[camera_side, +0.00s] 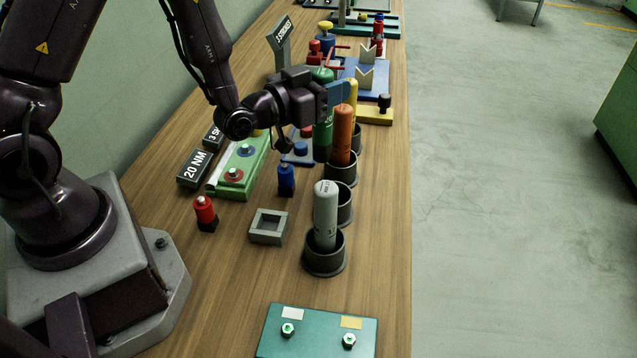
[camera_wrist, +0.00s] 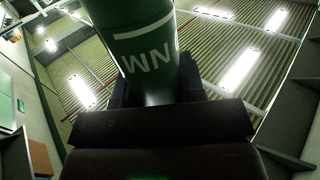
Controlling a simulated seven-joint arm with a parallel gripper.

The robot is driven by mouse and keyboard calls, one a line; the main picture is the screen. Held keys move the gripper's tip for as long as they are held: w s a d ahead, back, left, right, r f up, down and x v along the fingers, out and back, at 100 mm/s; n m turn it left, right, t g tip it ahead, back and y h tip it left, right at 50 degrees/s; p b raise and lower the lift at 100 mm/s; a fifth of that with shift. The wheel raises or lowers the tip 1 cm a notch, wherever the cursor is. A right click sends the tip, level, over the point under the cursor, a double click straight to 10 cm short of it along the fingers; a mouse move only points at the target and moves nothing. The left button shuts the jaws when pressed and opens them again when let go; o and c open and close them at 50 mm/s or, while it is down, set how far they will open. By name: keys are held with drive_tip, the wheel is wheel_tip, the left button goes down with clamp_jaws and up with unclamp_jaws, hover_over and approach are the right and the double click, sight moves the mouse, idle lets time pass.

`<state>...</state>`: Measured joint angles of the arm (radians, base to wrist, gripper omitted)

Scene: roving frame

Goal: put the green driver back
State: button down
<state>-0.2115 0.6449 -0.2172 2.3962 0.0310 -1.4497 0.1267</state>
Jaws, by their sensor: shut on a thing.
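The green driver (camera_side: 323,140) is upright in my gripper (camera_side: 322,97), which is shut on it. Its lower end is beside the orange driver, and I cannot tell its exact height above the table. In the wrist view the green driver (camera_wrist: 140,40) fills the top middle, with white "NM" lettering and a white line. A row of dark round cups runs along the table's right side. The front cup (camera_side: 325,264) holds a grey driver (camera_side: 326,210). The cup behind it (camera_side: 346,208) shows no driver. Farther cups hold an orange driver (camera_side: 342,135) and a yellow driver (camera_side: 352,92).
A square grey frame (camera_side: 268,227), a red-capped piece (camera_side: 205,212) and a blue piece (camera_side: 286,178) stand left of the cups. A green plate (camera_side: 240,165) and "20 NM" block (camera_side: 194,168) lie farther left. A teal box (camera_side: 318,335) is in front. Fixtures crowd the back.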

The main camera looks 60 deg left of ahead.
drive_tip(key=shift+d, duration=0.1)
idle(0.4)
drive_tip(key=s+d+r+m+g+h, duration=0.1)
drive_tip(key=d+r+m+h, duration=0.3)
drive_tip(key=d+h, duration=0.2)
drive_tip(key=shift+s+r+m+h, duration=0.2)
drive_tip(key=shift+m+h, duration=0.1)
drive_tip(key=shift+h, duration=0.2)
drive_tip(key=shift+d+f+g, duration=0.1)
drive_tip(key=shift+g, duration=0.2)
wheel_tip(320, 180, down, 13)
idle(0.5)
